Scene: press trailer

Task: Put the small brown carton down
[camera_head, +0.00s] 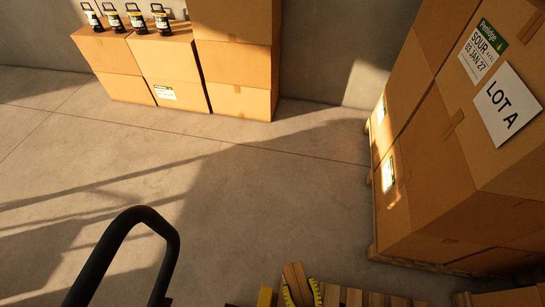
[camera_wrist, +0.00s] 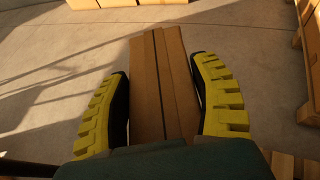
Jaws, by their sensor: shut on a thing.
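The small brown carton (camera_wrist: 160,90) is long and narrow, with a dark seam along its length. It sits between the two black fingers with yellow ribbed pads of my gripper (camera_wrist: 163,78), which is shut on it. In the head view my gripper (camera_head: 302,291) is at the bottom edge, and the far end of the carton (camera_head: 294,274) pokes up between the pads. Bare floor shows beyond the carton in the wrist view. The underside of the carton is hidden, so I cannot tell whether it touches anything.
Wooden slats (camera_head: 376,300) lie at the bottom, beside my gripper. A tall pallet stack of big cartons with a LOT A sheet (camera_head: 507,105) stands at right. More cartons (camera_head: 170,62) line the back wall, with several lanterns (camera_head: 137,18) on top. A black rail (camera_head: 130,225) curves at lower left. The middle floor is clear.

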